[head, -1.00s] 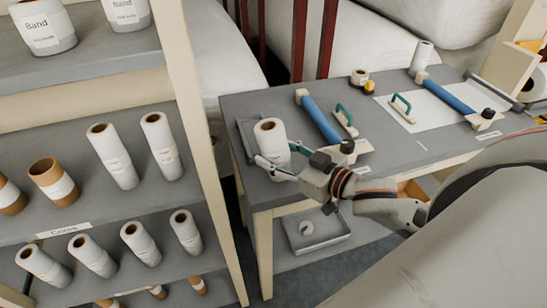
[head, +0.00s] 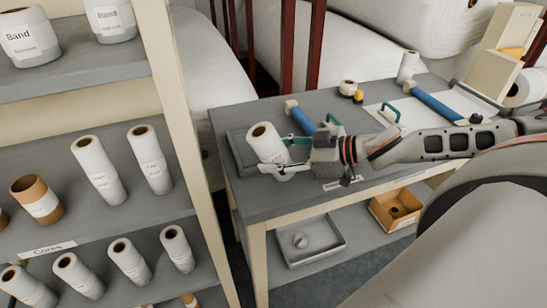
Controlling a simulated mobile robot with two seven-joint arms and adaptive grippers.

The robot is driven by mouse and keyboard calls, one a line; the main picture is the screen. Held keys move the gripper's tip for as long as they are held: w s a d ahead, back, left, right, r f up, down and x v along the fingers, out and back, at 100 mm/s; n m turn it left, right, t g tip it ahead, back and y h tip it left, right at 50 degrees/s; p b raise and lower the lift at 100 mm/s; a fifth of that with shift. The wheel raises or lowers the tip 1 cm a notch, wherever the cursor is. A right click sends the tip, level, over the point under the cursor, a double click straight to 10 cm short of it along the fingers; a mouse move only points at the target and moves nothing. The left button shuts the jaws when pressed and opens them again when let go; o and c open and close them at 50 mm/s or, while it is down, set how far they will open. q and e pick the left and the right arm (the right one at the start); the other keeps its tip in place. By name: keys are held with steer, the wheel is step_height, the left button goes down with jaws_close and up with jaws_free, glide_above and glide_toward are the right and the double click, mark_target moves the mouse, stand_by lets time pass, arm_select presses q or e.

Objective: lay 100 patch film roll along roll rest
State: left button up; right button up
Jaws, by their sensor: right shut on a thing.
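A white film roll (head: 262,138) with a brown core stands at the left end of the grey worktable, its top leaning to the left. My right gripper (head: 283,156) reaches in from the right, its fingers shut around the roll's lower part. A low, flat grey piece with a raised edge (head: 238,150) lies beside and partly behind the roll; it may be the roll rest, but I cannot tell for sure. Whether the roll touches it is hidden. The label on the held roll is not readable. My left gripper is not in view.
A shelf with several rolls (head: 97,170) is at the left.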

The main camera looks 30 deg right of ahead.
steer(key=shift+d+n+g, duration=0.25)
steer(key=shift+n+g, duration=0.05)
steer(key=shift+r, duration=0.1)
steer(key=shift+w+r+n, duration=0.1)
steer(key=shift+w+n, duration=0.05)
steer(key=shift+n, duration=0.15)
steer(key=shift+d+g+y, duration=0.15)
steer(key=shift+g+y, duration=0.15)
steer(key=shift+n, duration=0.3)
